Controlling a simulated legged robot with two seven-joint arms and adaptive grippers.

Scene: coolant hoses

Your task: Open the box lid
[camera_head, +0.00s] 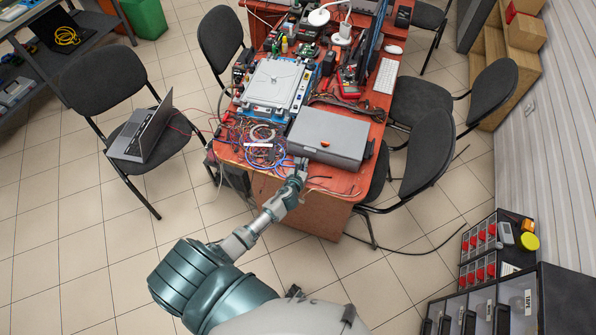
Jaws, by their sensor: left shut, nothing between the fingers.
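The grey box (330,135) sits on the near end of the red table, its flat lid down. A small orange spot shows near the front edge of its top. My left gripper (299,164) is shut and empty at the front left corner of the box, close to its lower edge. I cannot tell whether the fingertips touch the box. My right gripper is not in view.
The red table (232,155) is crowded: tangled cables (262,135) lie left of the box, and a white and blue device (275,83) stands behind them. Black chairs (428,150) flank the table. A drawer cabinet (485,310) stands at the lower right.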

